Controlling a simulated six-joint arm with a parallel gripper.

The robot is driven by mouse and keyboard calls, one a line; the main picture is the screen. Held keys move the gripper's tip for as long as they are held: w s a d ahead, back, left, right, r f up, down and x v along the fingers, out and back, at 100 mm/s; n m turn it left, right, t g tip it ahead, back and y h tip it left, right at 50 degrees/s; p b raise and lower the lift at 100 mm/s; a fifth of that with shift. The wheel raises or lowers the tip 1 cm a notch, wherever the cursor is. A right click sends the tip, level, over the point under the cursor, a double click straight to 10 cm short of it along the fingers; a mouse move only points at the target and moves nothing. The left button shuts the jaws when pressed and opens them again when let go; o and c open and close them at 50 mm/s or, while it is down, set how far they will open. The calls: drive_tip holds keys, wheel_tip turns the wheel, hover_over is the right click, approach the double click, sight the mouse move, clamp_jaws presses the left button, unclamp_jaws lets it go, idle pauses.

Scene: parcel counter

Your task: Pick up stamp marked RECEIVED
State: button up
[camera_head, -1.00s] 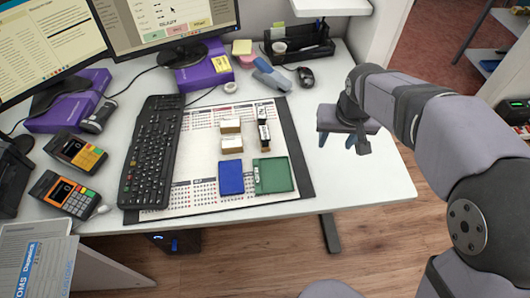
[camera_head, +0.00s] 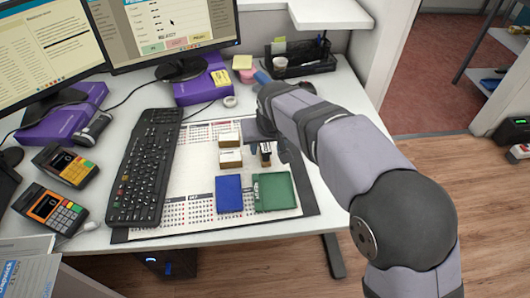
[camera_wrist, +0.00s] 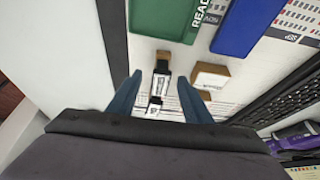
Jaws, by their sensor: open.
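My gripper (camera_wrist: 159,79) is open, with its blue-grey fingers on either side of a dark stamp with a white label (camera_wrist: 158,86). No grip shows. This stamp appears in the head view (camera_head: 265,154), just below my gripper (camera_head: 267,147). In the wrist view, a second dark piece with a white label (camera_wrist: 154,108) stands close by, nearer the wrist. Two pale wooden-sided blocks, one farther back (camera_head: 230,140) and one nearer (camera_head: 231,159), stand left of the dark stamp in the head view. The labels are too small to read, so I cannot tell which says RECEIVED.
A blue tray (camera_head: 229,194) and a green tray (camera_head: 272,190) with partly visible lettering lie in front of the stamps on the desk mat (camera_head: 170,213). A keyboard (camera_head: 146,170) is to the left. A black organizer (camera_head: 302,61) stands behind. The desk's right side is clear.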

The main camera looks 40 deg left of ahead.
sight(266, 148)
drive_tip(key=shift+x, duration=2.6)
drive_tip(key=shift+a, duration=0.15)
drive_tip(key=c, duration=1.1)
